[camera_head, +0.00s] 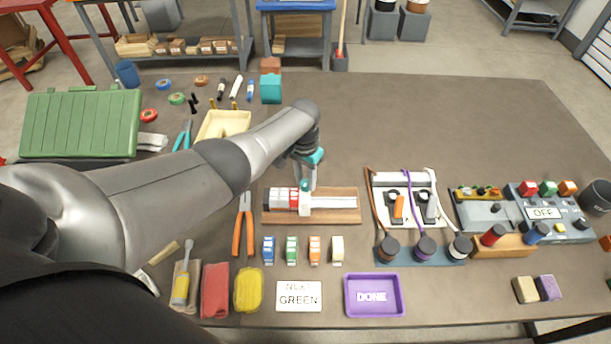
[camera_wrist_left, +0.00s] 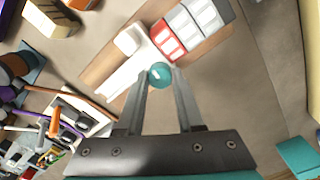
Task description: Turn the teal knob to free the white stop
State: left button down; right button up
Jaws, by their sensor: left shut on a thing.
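The teal knob (camera_wrist_left: 160,74) sits between the fingertips of my left gripper (camera_wrist_left: 161,80) in the wrist view, and the gripper is shut on it. In the head view my left gripper (camera_head: 307,178) points down at the wooden board (camera_head: 348,217). The white stop (camera_wrist_left: 131,40) is a pale block beside the knob on the board's white rail (camera_wrist_left: 118,86); in the head view the stop (camera_head: 305,204) is partly behind the gripper. Red and white blocks (camera_head: 283,198) stand in a row left of it. The knob is mostly hidden in the head view.
Orange pliers (camera_head: 244,228) lie left of the board. Several small coloured blocks (camera_head: 291,250) stand in front, with a purple DONE tray (camera_head: 375,314). A panel with cables (camera_head: 404,209) stands to the right. The table behind the board on the right is clear.

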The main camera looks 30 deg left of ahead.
aim_at(304, 182)
pick_arm(q)
jog(key=shift+n, duration=0.9)
jog(key=c, duration=0.5)
grip_release()
jog(key=shift+r+p, duration=0.65)
jog(key=shift+a+r+p, duration=0.2)
jog(key=shift+r+p, duration=2.1)
jog(key=shift+r, duration=4.75)
